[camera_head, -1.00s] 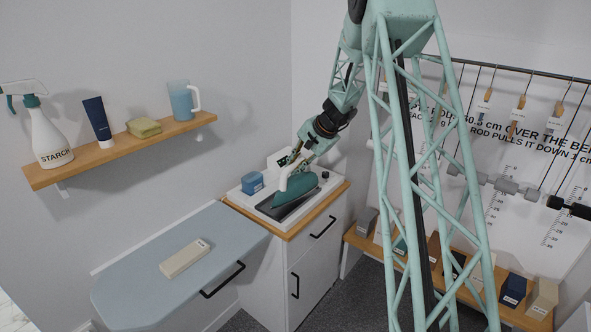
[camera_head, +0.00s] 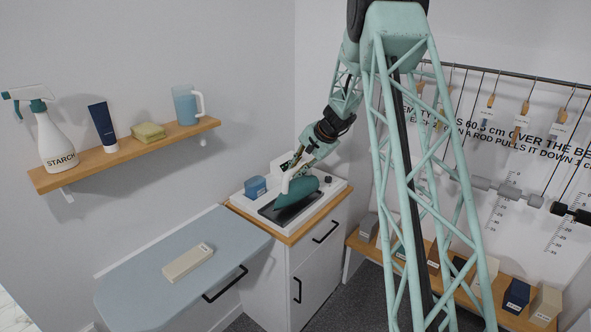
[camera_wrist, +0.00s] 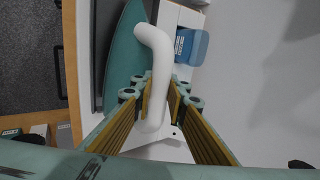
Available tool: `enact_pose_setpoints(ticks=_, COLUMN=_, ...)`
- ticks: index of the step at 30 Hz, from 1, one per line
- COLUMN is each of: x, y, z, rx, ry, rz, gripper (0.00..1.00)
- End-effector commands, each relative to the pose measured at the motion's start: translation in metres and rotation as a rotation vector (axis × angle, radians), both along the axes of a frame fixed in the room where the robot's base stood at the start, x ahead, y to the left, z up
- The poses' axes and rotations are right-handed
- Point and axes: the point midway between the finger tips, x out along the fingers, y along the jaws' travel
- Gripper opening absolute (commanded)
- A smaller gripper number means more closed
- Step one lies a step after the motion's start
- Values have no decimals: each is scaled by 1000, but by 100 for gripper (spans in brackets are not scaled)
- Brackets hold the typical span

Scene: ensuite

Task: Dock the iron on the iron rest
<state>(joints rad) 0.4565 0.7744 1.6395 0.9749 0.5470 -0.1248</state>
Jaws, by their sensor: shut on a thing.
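The iron has a teal body (camera_head: 296,192) and a white handle, and it is over the dark iron rest (camera_head: 277,213) on the white-topped cabinet. In the head view the iron is tilted above the rest; I cannot tell whether any edge touches it. My gripper (camera_head: 303,168) is shut on the iron's handle. In the wrist view the white handle (camera_wrist: 156,75) runs between my gripper's fingers (camera_wrist: 155,100), with the teal body (camera_wrist: 125,50) beyond. Part of the dark rest surface (camera_wrist: 113,60) shows beside the body. The iron's underside is hidden.
A blue box (camera_head: 255,187) stands on the cabinet left of the rest. The ironing board (camera_head: 230,240) holds a beige block (camera_head: 188,263). A wall shelf (camera_head: 100,168) carries a spray bottle, tube, cloth and jug. Hanging rods and a bench with small boxes (camera_head: 516,294) are at right.

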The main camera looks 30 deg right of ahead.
Motion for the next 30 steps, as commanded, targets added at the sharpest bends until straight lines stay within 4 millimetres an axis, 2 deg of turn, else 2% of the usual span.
enact_pose_setpoints(ticks=9, x=1, y=0, z=-23, rx=-1, ry=-1, rz=-2, gripper=0)
enact_pose_setpoints(ticks=27, x=1, y=0, z=-28, rx=-1, ry=-3, rz=-1, gripper=0)
enact_pose_setpoints(ticks=28, x=0, y=0, z=-29, rx=0, ry=0, rz=0, gripper=16)
enact_pose_setpoints(ticks=30, x=0, y=0, z=-28, rx=0, ry=0, rz=0, gripper=23)
